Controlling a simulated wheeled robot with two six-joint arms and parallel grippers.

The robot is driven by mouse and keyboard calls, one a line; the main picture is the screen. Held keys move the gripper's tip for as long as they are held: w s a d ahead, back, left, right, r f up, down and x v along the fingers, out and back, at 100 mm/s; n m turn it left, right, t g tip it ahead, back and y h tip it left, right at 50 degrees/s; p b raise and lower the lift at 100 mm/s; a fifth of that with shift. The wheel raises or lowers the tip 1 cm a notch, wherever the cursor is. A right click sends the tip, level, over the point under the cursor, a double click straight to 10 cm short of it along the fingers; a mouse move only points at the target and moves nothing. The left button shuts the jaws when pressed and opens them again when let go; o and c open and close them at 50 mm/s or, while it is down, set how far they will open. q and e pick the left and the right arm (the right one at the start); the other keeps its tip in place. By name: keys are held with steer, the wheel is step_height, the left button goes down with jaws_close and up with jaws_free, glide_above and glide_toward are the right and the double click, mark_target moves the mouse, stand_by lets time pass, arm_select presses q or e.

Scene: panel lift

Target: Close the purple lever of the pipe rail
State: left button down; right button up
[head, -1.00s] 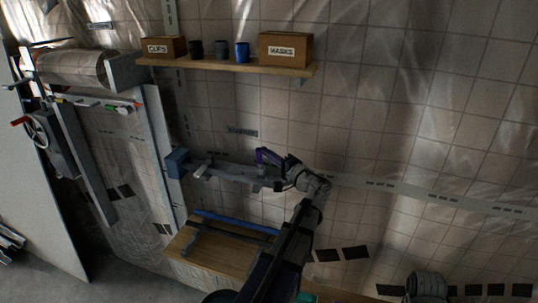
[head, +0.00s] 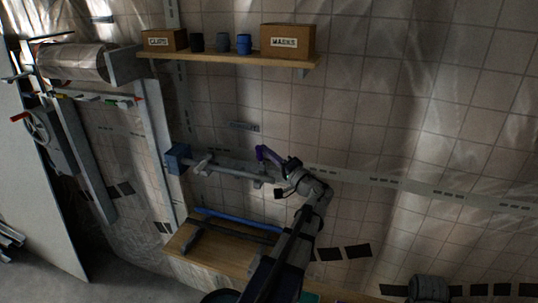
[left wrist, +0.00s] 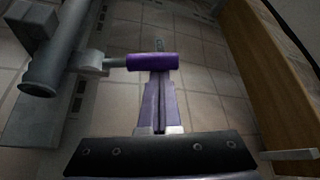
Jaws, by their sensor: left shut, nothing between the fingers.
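The pipe rail (head: 238,172) runs from a blue wall block to the right towards my left gripper. In the left wrist view its grey pipe (left wrist: 58,45) is at the upper left. A short arm leads from it to the purple lever's grip (left wrist: 152,62), which lies crosswise just ahead of my fingertips. My left gripper (left wrist: 160,78) is shut and empty, with its fingers pointing at the grip; I cannot tell whether they touch it. In the head view the lever (head: 260,154) and my left gripper (head: 272,156) overlap in one small purple patch. My right gripper is out of view.
A wooden shelf (head: 220,59) with boxes and cups is on the wall above. A wooden bench (head: 235,260) with a blue bar (head: 235,219) is below. The tiled wall at the right is mostly clear.

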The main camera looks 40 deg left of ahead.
arm_select(q)
steer(key=s+d+f+n+g+y+b, duration=0.1)
steer(key=s+f+n+g+y+b, duration=0.2)
steer(key=s+f+n+g+b, duration=0.2)
steer(key=shift+s+d+f+n+g+y+b, duration=0.35)
steer(key=shift+f+n+g+b, duration=0.8)
steer(key=shift+n+b, duration=3.15)
arm_select(e)
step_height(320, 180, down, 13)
steer(key=p, duration=0.1)
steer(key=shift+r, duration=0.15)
arm_select(q)
steer(key=shift+w+r+n+g, duration=0.1)
steer(key=shift+r+n+g, duration=0.25)
steer(key=shift+n, duration=0.35)
steer(key=shift+f, duration=0.15)
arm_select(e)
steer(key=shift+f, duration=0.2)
